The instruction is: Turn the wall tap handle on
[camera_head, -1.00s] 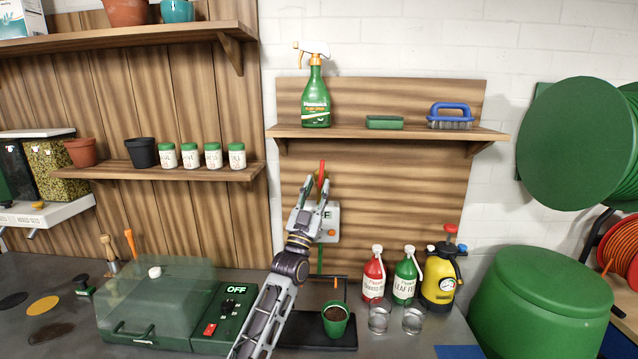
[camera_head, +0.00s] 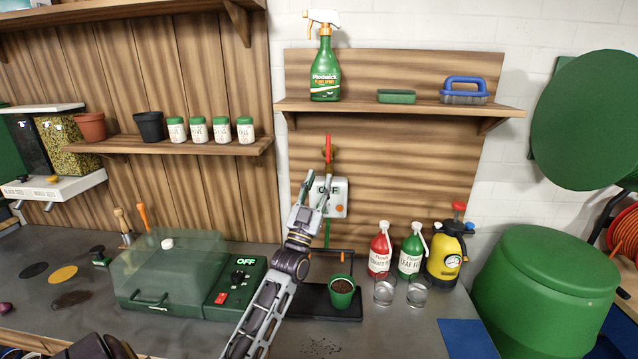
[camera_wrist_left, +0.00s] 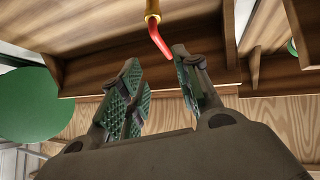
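The red tap handle (camera_head: 328,147) sticks up from a brass-coloured fitting on the wooden wall panel. The gripper partly covers this box. In the left wrist view the red handle (camera_wrist_left: 160,38) hangs from the brass fitting (camera_wrist_left: 152,8) beyond the fingertips. The left gripper (camera_wrist_left: 157,70) is open there, with a clear empty gap between its fingers. The handle appears apart from both fingers. My right gripper is not in view.
A wooden shelf (camera_head: 400,106) with a spray bottle (camera_head: 325,70) juts out above the handle. Below, a green pot (camera_head: 342,292) stands on a black tray. Red and green bottles and a yellow sprayer (camera_head: 445,258) stand to the right. A clear-lidded green box (camera_head: 165,275) is at left.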

